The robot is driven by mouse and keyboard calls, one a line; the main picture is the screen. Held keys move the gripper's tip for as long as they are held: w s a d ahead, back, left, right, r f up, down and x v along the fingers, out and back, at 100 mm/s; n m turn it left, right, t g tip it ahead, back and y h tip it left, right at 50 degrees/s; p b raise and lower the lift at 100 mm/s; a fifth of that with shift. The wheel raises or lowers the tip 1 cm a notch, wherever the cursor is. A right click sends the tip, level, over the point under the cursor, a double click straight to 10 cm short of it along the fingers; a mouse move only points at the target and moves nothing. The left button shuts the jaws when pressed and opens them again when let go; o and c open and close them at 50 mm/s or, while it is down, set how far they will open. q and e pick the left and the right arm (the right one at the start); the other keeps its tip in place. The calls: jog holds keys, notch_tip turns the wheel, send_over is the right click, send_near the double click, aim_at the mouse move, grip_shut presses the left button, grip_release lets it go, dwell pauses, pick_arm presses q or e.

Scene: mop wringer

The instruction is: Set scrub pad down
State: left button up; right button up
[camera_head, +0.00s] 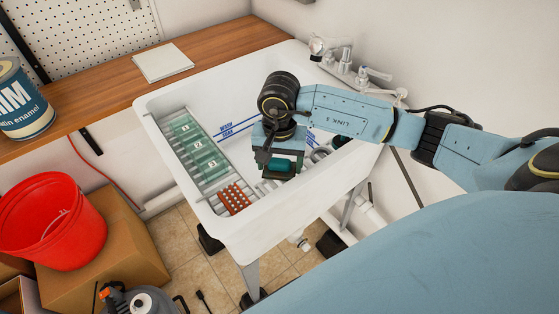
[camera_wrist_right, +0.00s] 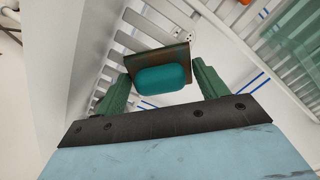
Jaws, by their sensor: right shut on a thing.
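My right gripper (camera_head: 278,172) is over the white sink, in its right half as the head view shows it. It is shut on a scrub pad with a teal grip (camera_head: 276,166). In the right wrist view the pad's teal grip (camera_wrist_right: 163,79) and brown backing (camera_wrist_right: 150,61) show between the green fingers. White rack slats show beyond the pad, apart from it as far as I can tell. A rack (camera_head: 216,175) in the sink has green panels marked 1, 2 and 3 and a brown studded piece (camera_head: 234,199) at its near end. My left gripper is out of view.
The white sink (camera_head: 246,248) has high walls and a tap (camera_head: 339,52) at its back right corner. A wooden counter (camera_head: 105,92) with a pale square tile (camera_head: 162,63) runs along the left. A red bucket (camera_head: 55,218) stands on a cardboard box.

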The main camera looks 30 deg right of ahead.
aim_at(279, 161)
jog(key=shift+f, duration=0.2)
jog(key=o, duration=1)
jog(key=shift+r, duration=0.1)
notch_tip(279, 161, up, 12)
jog(key=shift+r, duration=0.15)
